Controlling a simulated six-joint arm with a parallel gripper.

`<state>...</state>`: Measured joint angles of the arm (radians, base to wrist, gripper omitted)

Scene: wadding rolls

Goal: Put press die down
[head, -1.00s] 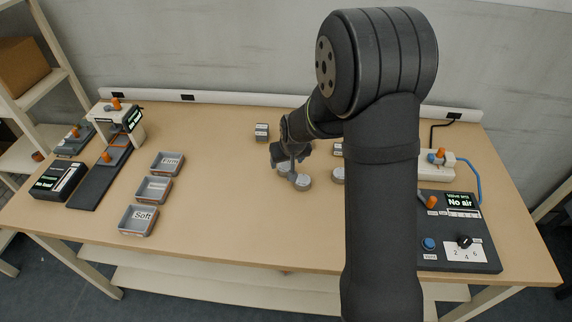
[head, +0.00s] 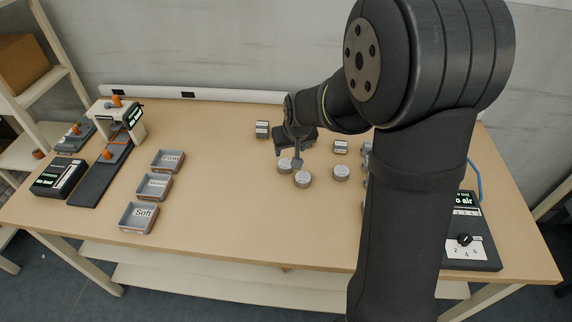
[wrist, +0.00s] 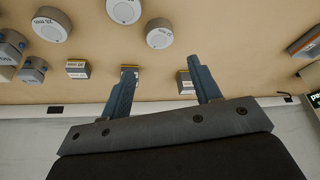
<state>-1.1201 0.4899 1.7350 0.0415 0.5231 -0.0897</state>
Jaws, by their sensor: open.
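Three round grey discs with labels on top stand on the table: left (head: 284,166), front (head: 302,179) and right (head: 341,172). The frames do not show which of these is the press die. In the wrist view three discs show at the top (wrist: 51,25), (wrist: 123,10), (wrist: 159,33); the label ends in "mm". My gripper (wrist: 162,64) is open, with bare table between its fingers. In the head view my gripper (head: 297,157) is just behind and above the left and front discs. No disc is between the fingers.
Small labelled blocks stand behind the discs, left (head: 262,130) and right (head: 340,147). Three grey trays (head: 138,216) and a press-like device (head: 118,120) are at left. A control box (head: 468,232) at right is partly hidden by my arm. Front middle table is clear.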

